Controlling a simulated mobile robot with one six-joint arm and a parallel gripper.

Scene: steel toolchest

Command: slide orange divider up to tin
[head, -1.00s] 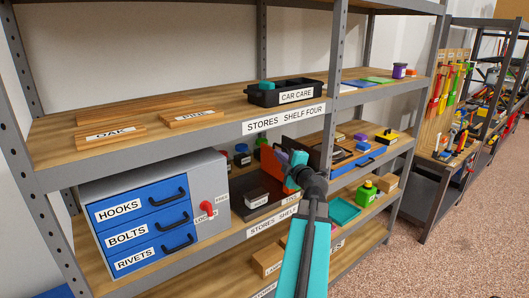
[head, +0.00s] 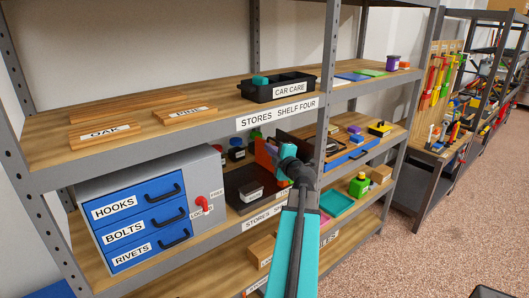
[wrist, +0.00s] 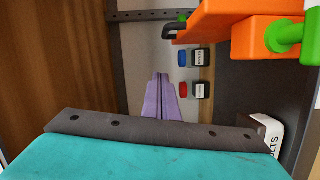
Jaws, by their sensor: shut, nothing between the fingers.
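The orange divider (head: 264,154) stands at the back right end of a low dark tray on the middle shelf. In the wrist view its orange panel and block (wrist: 220,20) fill the top right, with a green knob-like part on the block. A small pale tin (head: 253,194), its label only partly readable, is in the tray's front part, apart from the divider. A pale corner marked "LTS" (wrist: 268,135) shows in the wrist view. My gripper (wrist: 160,78) has its purple fingers shut together and empty, beside the divider. In the head view my arm hides the fingers.
Jars with a red lid (wrist: 183,90) and a blue lid (wrist: 183,58) stand behind. A blue-drawer cabinet (head: 150,205) is left of the tray. The upper shelf (head: 180,128) lies above, and a steel post (head: 328,110) rises close to my arm.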

